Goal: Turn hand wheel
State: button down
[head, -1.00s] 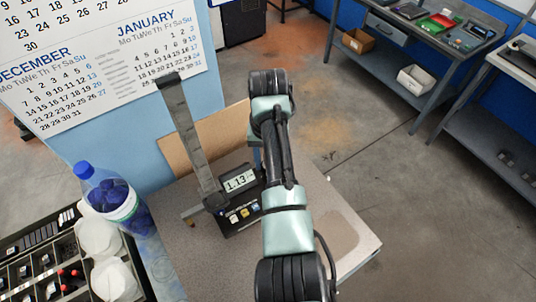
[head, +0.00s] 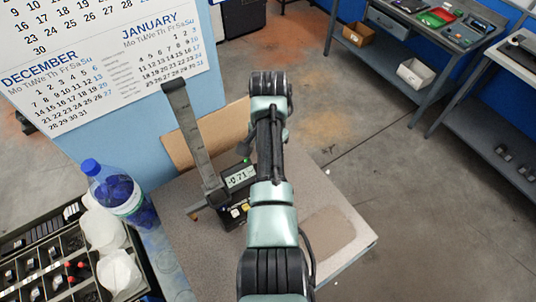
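A test stand with a tall grey column (head: 192,130) stands on the speckled bench top (head: 175,225). At its foot is a black instrument (head: 236,208) with a lit display (head: 240,178) that seems to read -0.71, with white and yellow buttons below. A small brownish lever or knob end (head: 193,212) sticks out left of the column's base. I cannot make out a hand wheel; it may be behind my arm. My arm runs up the middle and bends down at its far end, covering the instrument's right side. My gripper is hidden behind it.
A blue-capped bottle (head: 118,190) stands left of the stand, beside a black sorting tray (head: 45,255) with small parts and white cups (head: 118,272). A brown board (head: 205,135) and a calendar panel (head: 100,60) stand behind. The bench's right front is bare.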

jog(key=shift+w+r, duration=0.1)
dwell(0.3)
jog(key=shift+c, duration=2.2)
grip_release()
jog(key=shift+r, duration=0.45)
notch_tip(320, 180, up, 12)
jog(key=p, duration=0.3)
